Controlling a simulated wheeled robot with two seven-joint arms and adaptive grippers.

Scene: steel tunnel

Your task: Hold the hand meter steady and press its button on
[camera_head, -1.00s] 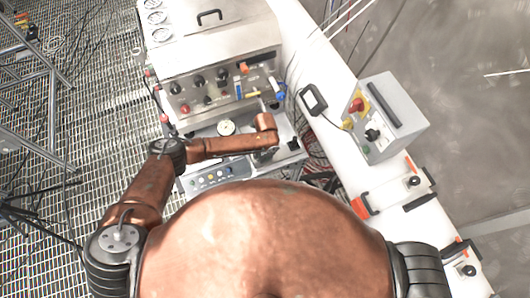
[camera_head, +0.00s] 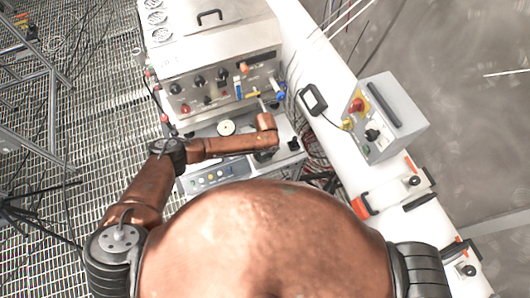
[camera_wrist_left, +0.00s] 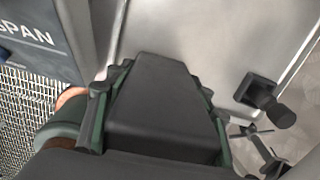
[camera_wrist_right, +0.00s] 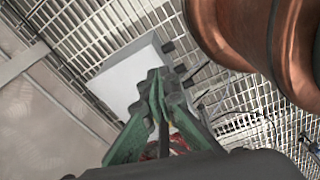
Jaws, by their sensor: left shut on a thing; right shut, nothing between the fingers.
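My left gripper (camera_wrist_left: 158,112) has its green fingers on both sides of a dark grey block, which I take to be the hand meter (camera_wrist_left: 160,95). It is shut on it. No screen or button shows on the side facing the left wrist camera. My right gripper (camera_wrist_right: 155,82) is shut and empty in the right wrist view. It is out of sight in the head view.
The console has knobs and a lower button panel (camera_head: 217,174). To its right, a white beam (camera_head: 333,150) carries a black-framed item (camera_head: 313,100) on a cable and a grey box (camera_head: 390,115) with a red knob. Grating floor (camera_head: 95,130) lies to the left.

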